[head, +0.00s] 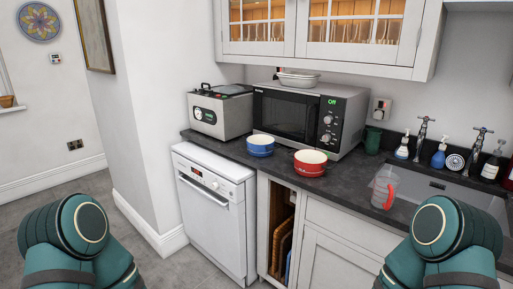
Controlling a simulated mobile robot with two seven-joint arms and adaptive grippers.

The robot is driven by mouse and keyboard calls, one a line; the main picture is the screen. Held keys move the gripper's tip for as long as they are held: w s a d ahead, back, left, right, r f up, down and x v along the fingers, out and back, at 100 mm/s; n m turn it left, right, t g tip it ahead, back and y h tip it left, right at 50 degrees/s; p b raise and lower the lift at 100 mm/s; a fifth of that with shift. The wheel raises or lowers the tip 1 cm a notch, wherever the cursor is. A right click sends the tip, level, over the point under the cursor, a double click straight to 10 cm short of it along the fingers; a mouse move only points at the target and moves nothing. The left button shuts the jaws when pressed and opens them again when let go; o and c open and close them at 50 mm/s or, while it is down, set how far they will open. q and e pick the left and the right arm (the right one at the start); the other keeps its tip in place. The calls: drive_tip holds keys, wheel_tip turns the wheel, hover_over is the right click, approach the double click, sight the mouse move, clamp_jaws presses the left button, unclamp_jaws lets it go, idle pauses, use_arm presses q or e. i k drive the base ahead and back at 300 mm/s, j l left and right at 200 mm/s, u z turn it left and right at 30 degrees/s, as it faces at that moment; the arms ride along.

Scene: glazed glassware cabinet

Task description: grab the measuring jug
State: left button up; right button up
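A clear jug with a red handle (380,182), which looks like the measuring jug, stands upright on the dark counter near its front edge, left of the sink. Its handle faces right. Neither of my grippers is in view. Only upper parts of my two arms show, at the bottom left and bottom right corners, and both are apart from the jug. Nothing is seen touching the jug.
A red bowl (310,163) and a blue bowl (260,146) stand on the counter (345,178) before the microwave (284,116). Soap bottles (439,156) and taps stand behind the sink (455,190). A glazed cabinet (328,32) with glasses hangs above. A dishwasher (212,210) stands below left.

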sight(386, 184)
drive_tip(key=l+z, duration=0.1)
drive_tip(key=z, duration=0.7)
drive_tip(key=i+l+z, duration=0.1)
drive_tip(key=z, duration=0.3)
